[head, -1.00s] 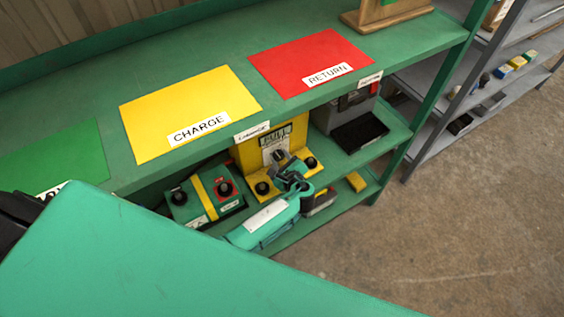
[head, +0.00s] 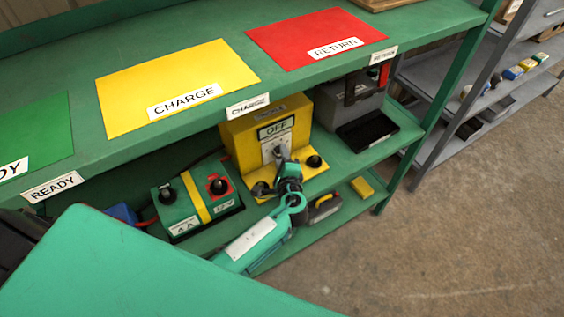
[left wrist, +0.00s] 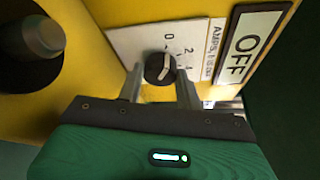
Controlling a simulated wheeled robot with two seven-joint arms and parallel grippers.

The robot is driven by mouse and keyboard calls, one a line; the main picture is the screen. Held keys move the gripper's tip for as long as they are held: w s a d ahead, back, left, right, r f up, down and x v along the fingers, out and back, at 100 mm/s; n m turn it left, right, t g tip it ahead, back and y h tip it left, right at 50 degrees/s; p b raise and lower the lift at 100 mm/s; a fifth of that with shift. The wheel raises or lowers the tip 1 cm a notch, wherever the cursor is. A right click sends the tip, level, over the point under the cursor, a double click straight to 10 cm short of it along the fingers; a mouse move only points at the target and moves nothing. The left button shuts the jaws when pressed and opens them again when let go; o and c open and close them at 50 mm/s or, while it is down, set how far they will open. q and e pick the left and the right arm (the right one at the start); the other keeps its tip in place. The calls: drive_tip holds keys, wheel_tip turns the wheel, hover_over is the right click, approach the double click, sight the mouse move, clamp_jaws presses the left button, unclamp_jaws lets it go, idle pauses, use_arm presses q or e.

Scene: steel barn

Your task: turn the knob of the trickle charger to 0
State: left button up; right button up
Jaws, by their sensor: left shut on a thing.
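The yellow trickle charger (head: 238,141) stands on the shelf under the green top, with an OFF sign (head: 277,128) on its face. Its dark round knob (left wrist: 160,68) shows in the left wrist view beside a white dial plate (left wrist: 130,45) marked 0, 2 and 4. A pale line on the knob slants up and right; I cannot tell exactly which mark it meets. My left gripper (left wrist: 160,88) is shut on the knob, one finger on each side. In the head view the left gripper (head: 288,168) partly covers the knob. My right gripper is not in view.
A green box (head: 176,217) with a yellow stripe and black posts sits left of the charger. A grey unit (head: 370,108) stands to its right and a small yellow block (head: 362,187) lies nearer. Yellow CHARGE (head: 170,75) and red RETURN (head: 315,35) mats lie on the top.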

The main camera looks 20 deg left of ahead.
use_arm(q)
drive_tip(key=shift+w+a+r, duration=0.1)
drive_tip(key=shift+a, duration=0.05)
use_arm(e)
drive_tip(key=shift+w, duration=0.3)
use_arm(q)
drive_tip(key=o, duration=1)
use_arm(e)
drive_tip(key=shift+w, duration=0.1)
use_arm(q)
drive_tip(key=b+v, duration=0.2)
drive_tip(key=v, duration=1)
drive_tip(key=shift+s, duration=0.35)
drive_tip(key=shift+s+d, duration=0.4)
drive_tip(key=shift+s, duration=0.05)
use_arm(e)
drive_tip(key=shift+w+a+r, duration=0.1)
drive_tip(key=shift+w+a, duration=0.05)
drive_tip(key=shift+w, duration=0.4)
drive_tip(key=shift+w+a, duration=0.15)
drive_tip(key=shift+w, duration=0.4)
